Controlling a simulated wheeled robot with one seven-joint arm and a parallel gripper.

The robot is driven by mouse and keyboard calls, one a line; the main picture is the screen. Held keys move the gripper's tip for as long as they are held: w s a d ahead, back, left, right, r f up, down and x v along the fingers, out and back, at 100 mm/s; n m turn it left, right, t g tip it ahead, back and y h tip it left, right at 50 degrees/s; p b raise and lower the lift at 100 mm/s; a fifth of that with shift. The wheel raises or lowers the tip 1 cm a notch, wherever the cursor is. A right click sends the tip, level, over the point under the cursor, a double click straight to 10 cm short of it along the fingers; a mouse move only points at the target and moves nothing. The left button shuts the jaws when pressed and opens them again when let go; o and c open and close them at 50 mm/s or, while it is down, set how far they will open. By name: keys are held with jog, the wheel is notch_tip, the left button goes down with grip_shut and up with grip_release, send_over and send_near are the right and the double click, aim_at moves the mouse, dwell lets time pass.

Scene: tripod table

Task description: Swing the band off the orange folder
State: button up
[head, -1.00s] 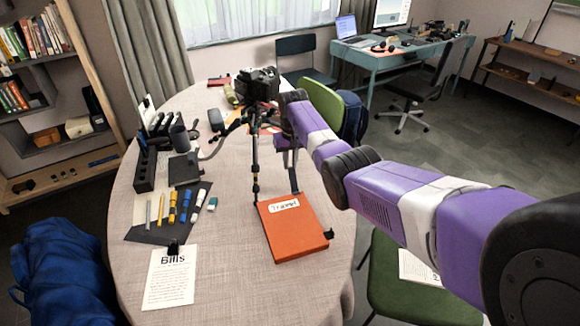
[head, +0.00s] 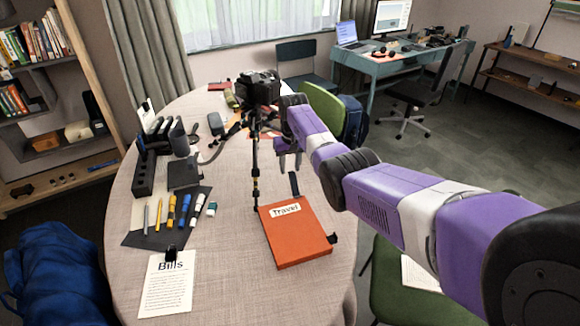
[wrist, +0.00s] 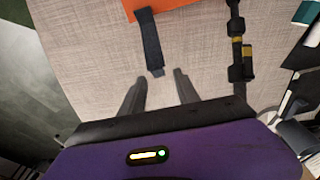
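The orange folder (head: 298,243) lies on the table, labelled "Travel"; its edge shows at the top of the wrist view (wrist: 178,5). The dark band (head: 294,184) sticks out from the folder's far edge. In the wrist view the band (wrist: 151,42) runs toward my gripper. My gripper (wrist: 160,76) is open, one finger on each side of the band's free end, with no visible contact. In the head view my gripper (head: 289,160) is beyond the band's far end. I cannot tell whether the band lies on the table or is raised.
A camera tripod (head: 256,165) stands just left of the folder and band; its leg shows in the wrist view (wrist: 239,45). A black clip (head: 333,238) is at the folder's right edge. Markers lie on a dark sheet (head: 150,236) at left. Cloth between sheet and folder is clear.

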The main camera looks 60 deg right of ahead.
jog(key=shift+r, duration=0.15)
jog(key=r, duration=0.7)
jog(key=shift+s+a+r, duration=0.25)
jog(key=shift+s+a, duration=0.1)
jog(key=shift+a, duration=0.05)
jog(key=shift+s, duration=0.1)
dwell(0.3)
